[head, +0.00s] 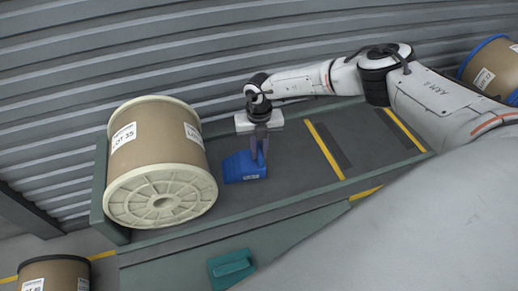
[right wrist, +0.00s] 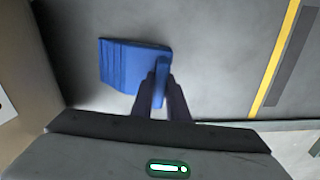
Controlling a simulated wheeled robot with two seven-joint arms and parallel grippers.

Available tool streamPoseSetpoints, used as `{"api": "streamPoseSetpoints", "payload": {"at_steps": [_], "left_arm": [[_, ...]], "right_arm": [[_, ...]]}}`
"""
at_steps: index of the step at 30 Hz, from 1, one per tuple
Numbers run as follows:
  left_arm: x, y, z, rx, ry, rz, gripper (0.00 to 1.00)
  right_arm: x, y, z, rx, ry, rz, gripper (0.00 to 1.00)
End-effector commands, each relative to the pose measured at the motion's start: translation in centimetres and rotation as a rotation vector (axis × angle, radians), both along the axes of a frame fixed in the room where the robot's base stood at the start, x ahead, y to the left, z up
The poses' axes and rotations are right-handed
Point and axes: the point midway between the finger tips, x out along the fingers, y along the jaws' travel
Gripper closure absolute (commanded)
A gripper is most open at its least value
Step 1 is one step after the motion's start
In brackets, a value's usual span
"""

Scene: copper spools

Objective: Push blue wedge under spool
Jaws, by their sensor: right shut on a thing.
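The large brown spool (head: 155,140) with cream flanges lies on its side at the left end of the grey tray. The blue wedge (head: 238,167) rests on the tray floor just right of the spool. Its stepped thin side faces left, toward the spool; I cannot tell if they touch. My right gripper (head: 260,155) points down and is shut on the wedge's upright handle. In the right wrist view the wedge (right wrist: 130,64) shows with its handle between the fingers (right wrist: 163,92). The spool's edge (right wrist: 25,70) shows at the left there. My left gripper is not seen.
The tray's raised rim (head: 300,208) runs along the front, and a corrugated wall (head: 230,40) stands close behind. The tray floor right of the wedge is clear, with yellow stripes (head: 325,150). Other spools stand at the upper right (head: 493,68) and lower left (head: 55,273).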

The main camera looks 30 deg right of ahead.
Motion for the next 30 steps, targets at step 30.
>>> {"api": "streamPoseSetpoints", "payload": {"at_steps": [30], "left_arm": [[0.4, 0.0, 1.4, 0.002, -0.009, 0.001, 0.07]], "right_arm": [[0.0, 0.0, 5.9, 0.001, -0.004, 0.0, 0.64]]}}
